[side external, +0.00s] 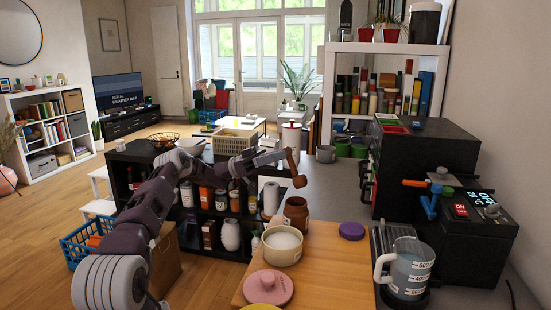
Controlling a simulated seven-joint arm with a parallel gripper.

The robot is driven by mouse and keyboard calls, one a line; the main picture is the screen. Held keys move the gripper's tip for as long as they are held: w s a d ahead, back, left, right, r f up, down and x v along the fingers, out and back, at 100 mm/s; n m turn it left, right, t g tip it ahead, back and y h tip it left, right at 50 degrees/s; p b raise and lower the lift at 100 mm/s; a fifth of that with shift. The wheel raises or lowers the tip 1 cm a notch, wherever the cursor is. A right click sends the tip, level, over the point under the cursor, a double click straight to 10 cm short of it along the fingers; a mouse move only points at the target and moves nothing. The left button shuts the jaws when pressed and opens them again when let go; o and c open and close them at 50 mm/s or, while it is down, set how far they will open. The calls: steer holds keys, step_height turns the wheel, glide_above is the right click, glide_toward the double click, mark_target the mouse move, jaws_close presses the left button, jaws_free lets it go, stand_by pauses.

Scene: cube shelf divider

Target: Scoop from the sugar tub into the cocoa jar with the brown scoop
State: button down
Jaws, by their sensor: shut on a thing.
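My gripper (279,157) is shut on the brown scoop (294,170) and holds it in the air above the board. The scoop hangs below the fingertips, its lower end above the cocoa jar and apart from it. Whether the scoop holds anything cannot be seen. The cocoa jar (296,212) is brown, open and upright; its contents are hidden. The sugar tub (282,252) is a cream round tub, open, with white sugar inside, in front of the jar.
A pink lid (268,288) and a purple lid (351,230) lie on the wooden board (330,270). A measuring jug (408,270) with liquid and a black machine (450,220) stand at the right. A dark shelf (235,235) with bottles is behind.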

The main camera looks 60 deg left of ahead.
steer(key=shift+w+d+r+g+y, duration=0.3)
steer(key=shift+d+r+g+y, duration=0.25)
steer(key=shift+y, duration=0.35)
steer(key=w+d+g+y, duration=0.1)
steer(key=y, duration=0.1)
steer(key=w+d+r+g+y, duration=0.1)
steer(key=d+y, duration=0.1)
steer(key=w+d+r+g+y, duration=0.1)
steer(key=d, duration=0.1)
steer(key=shift+d+y, duration=0.15)
steer(key=shift+y, duration=0.25)
steer(key=w+d+f+g+y, duration=0.4)
steer(key=d+f+g+y, duration=0.2)
steer(key=y, duration=0.6)
steer(key=shift+d+f+g, duration=0.35)
steer(key=shift+d+g, duration=0.1)
steer(key=shift+g, duration=0.2)
